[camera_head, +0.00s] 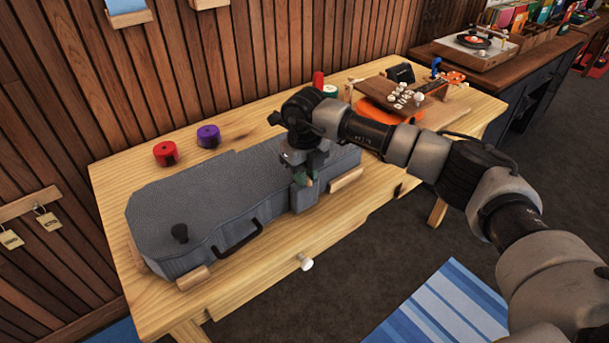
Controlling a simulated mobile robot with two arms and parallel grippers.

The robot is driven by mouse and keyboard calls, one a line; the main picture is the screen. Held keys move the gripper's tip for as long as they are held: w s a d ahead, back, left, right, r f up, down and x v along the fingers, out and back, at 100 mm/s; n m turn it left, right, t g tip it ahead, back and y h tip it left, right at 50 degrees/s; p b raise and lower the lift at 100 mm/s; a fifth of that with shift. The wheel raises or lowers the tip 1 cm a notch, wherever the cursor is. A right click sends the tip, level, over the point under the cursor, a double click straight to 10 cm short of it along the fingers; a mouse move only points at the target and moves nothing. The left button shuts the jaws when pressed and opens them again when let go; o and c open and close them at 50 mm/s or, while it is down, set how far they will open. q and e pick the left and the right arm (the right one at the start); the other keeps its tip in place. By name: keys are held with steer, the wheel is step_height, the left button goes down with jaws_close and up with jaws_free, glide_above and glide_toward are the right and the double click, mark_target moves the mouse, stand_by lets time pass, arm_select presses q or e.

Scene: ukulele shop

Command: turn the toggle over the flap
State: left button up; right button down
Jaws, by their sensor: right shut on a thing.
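A grey ukulele case (215,200) lies closed on the wooden bench. A grey flap (305,199) hangs down over its front edge near the right end. My right gripper (306,178) points down at the top of this flap and is shut on a small brown piece, seemingly the toggle (309,182). The fingers hide most of it, so I cannot tell which way it is turned. My left gripper is not in view.
Wooden blocks (193,277) edge the case. Red (166,153) and purple (208,136) rolls sit behind it. A wooden board with pegs (402,96) lies at the back right.

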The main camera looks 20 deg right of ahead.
stand_by(0.3)
steer(key=c, duration=1)
jaws_free()
steer(key=shift+c, duration=0.2)
step_height(320, 180, up, 11)
steer(key=b, duration=0.1)
steer(key=shift+f, duration=0.1)
